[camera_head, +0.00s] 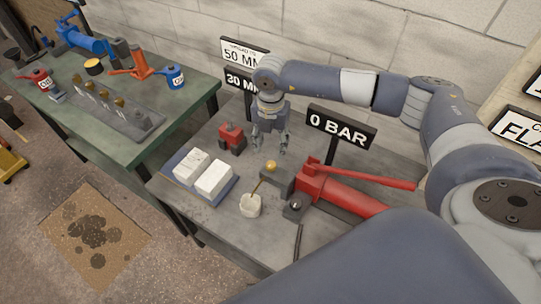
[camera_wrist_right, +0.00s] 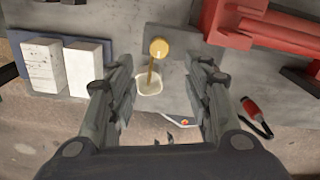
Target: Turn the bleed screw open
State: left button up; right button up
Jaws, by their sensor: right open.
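The bleed screw appears to be the round brass knob (camera_head: 271,165) on a grey block beside the red hand pump (camera_head: 335,190). A thin brass-coloured tube runs from there down to a small white cup (camera_head: 250,206). My right gripper (camera_head: 270,143) points down above and behind the knob, open and empty. In the right wrist view the knob (camera_wrist_right: 159,47) shows between and beyond the open fingers (camera_wrist_right: 160,75), apart from them. The cup (camera_wrist_right: 149,84) is below it in that view. My left gripper is not in view.
Two white blocks (camera_head: 213,178) lie on a blue tray left of the cup. A small red part (camera_head: 232,137) stands behind them. A "0 BAR" sign (camera_head: 341,127) stands close right of my gripper. A green bench (camera_head: 130,151) with tools is at left.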

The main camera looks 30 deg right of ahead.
jog(key=p, duration=0.1)
send_over(271, 165)
notch_tip(271, 165, down, 5)
jog(key=shift+f, duration=0.1)
notch_tip(271, 165, down, 4)
jog(key=shift+p, duration=0.55)
jog(key=shift+w, duration=0.1)
jog(key=shift+c, duration=0.8)
jog(key=c, duration=0.9)
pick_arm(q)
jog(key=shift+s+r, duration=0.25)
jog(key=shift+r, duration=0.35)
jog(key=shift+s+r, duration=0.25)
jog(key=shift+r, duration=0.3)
